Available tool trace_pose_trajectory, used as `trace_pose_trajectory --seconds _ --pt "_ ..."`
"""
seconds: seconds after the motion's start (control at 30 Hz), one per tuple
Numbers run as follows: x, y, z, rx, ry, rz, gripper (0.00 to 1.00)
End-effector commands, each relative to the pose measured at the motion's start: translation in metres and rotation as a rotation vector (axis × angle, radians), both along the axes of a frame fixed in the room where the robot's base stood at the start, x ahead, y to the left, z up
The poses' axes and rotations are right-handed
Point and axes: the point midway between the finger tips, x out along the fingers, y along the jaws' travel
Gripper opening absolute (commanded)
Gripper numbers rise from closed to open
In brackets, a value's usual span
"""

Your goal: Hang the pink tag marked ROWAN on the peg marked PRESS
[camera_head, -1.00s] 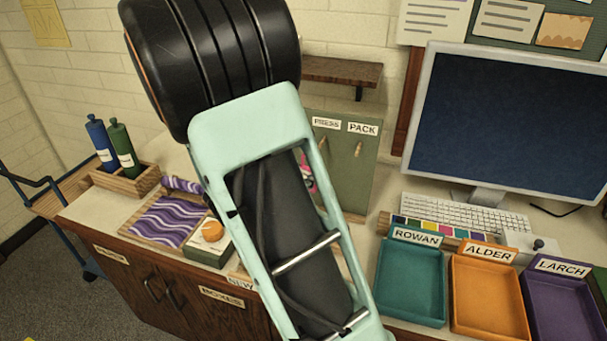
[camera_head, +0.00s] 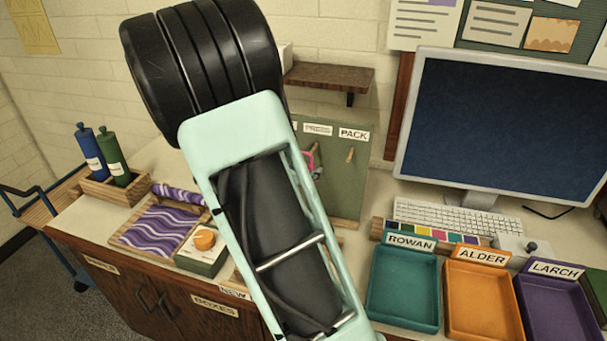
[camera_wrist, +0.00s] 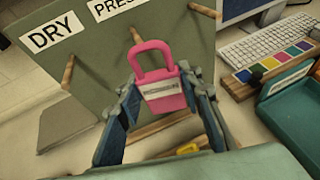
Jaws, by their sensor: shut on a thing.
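The pink tag (camera_wrist: 163,95) is between the two fingers of my gripper (camera_wrist: 161,86) in the wrist view, upright with its loop on top. Its white label is too blurred to read. A bit of the tag (camera_head: 308,161) shows beside my arm in the head view. The green peg board (camera_head: 339,190) carries a PRESS label (camera_wrist: 112,8), and the PRESS peg (camera_wrist: 135,34) shows just above the tag's loop. The loop overlaps the peg's lower end in the picture; I cannot tell whether the peg is through it.
The DRY peg (camera_wrist: 69,72) is to the left and the PACK peg (camera_wrist: 202,10) to the right. A shelf (camera_head: 328,77) juts out above the board. A keyboard (camera_head: 447,215), monitor (camera_head: 500,125) and teal ROWAN tray (camera_head: 402,290) stand to the right.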

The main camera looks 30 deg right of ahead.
Motion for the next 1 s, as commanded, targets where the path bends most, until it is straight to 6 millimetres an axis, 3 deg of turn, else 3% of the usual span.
trace_pose_trajectory --seconds 1.0 --pt "0.034 -0.038 -0.013 0.0 -0.001 0.0 0.17"
